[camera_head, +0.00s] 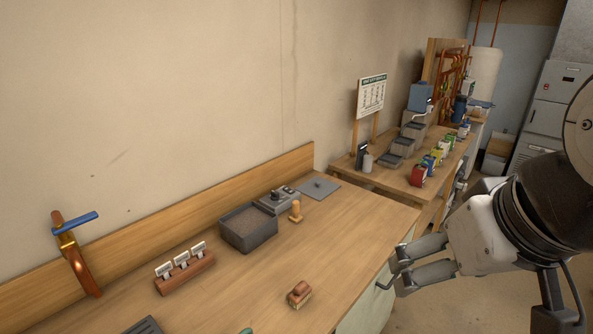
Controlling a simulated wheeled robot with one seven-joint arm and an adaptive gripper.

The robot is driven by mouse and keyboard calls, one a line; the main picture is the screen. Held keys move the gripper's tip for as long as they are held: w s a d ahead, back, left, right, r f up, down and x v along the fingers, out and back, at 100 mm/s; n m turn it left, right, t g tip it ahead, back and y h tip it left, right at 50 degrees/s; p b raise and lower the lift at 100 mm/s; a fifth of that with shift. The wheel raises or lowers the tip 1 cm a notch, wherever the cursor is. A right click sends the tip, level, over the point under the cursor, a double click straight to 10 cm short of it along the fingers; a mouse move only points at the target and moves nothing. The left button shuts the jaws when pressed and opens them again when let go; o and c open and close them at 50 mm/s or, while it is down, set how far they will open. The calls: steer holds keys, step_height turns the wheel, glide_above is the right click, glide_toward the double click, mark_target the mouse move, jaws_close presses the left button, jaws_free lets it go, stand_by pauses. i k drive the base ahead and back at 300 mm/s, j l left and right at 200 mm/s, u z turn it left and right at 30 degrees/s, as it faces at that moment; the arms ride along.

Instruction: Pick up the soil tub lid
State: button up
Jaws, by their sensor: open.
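A flat grey square lid (319,187) with a small knob lies on the wooden counter near the back board; it looks like the soil tub lid. The grey tub (249,240) filled with brown soil stands open to its left and nearer to me. My gripper (391,271) is open and empty at the right, by the counter's right edge. It is well apart from the lid, lower and to the right in the picture.
A grey device (276,201) and a wooden stamp-like piece (295,211) stand between tub and lid. A brown block (299,293), a label holder (185,274) and a copper tap (78,256) are nearer. A second table (400,187) stands beyond. The counter's right middle is clear.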

mark_target(318, 188)
steer(key=u, duration=0.45)
steer(key=i+l+u, duration=0.25)
steer(key=l+u, duration=0.25)
steer(key=l, duration=0.15)
steer(key=l+u, duration=0.25)
steer(key=l, duration=0.15)
steer(key=i+l+u, duration=0.1)
steer(key=l, duration=1)
steer(key=i+l+u, duration=0.1)
steer(key=l, duration=1.05)
steer(key=i+l+u, duration=0.1)
steer(key=l, duration=1.05)
steer(key=i, duration=0.05)
